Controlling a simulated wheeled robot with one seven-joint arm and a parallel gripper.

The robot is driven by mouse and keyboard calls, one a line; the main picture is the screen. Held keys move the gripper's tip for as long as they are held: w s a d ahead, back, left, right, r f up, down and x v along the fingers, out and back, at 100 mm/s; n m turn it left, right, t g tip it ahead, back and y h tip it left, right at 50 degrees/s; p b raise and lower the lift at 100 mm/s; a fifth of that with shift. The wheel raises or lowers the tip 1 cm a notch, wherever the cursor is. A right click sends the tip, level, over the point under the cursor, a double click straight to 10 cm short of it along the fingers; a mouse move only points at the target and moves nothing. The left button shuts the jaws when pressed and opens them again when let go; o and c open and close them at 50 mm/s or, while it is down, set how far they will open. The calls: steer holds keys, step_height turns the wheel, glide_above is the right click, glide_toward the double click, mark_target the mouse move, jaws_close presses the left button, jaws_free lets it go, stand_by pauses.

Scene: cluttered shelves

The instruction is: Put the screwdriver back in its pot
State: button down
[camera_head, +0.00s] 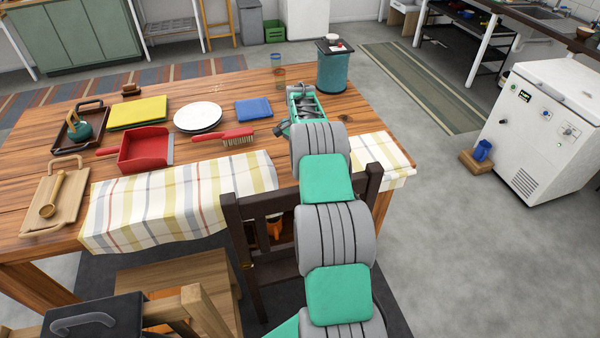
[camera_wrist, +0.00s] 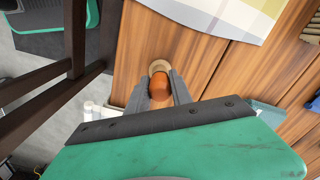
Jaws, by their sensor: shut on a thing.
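My gripper (camera_wrist: 159,92) is low over the wooden table, its two fingers closed around an orange-brown rounded thing. It looks like the handle of the screwdriver (camera_wrist: 159,84), seen nearly end-on; its shaft is hidden. A tan round thing (camera_wrist: 159,67) shows right beside or under the handle; I cannot tell whether it is the pot's rim. In the head view my arm reaches over the chair to the table's right end, and the gripper's fingertips and the held thing are hidden there.
The table (camera_head: 222,93) bears a red dustpan (camera_head: 146,149), a brush (camera_head: 237,138), a white plate (camera_head: 198,116), a blue cloth (camera_head: 254,109) and a striped cloth (camera_head: 180,200). A dark chair (camera_head: 262,205) stands close beside my arm. A teal cylinder (camera_head: 333,73) stands at the far right corner.

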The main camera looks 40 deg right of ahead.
steer(key=c, duration=1.1)
jaws_free()
steer(key=shift+f, duration=0.1)
steer(key=shift+o, duration=0.2)
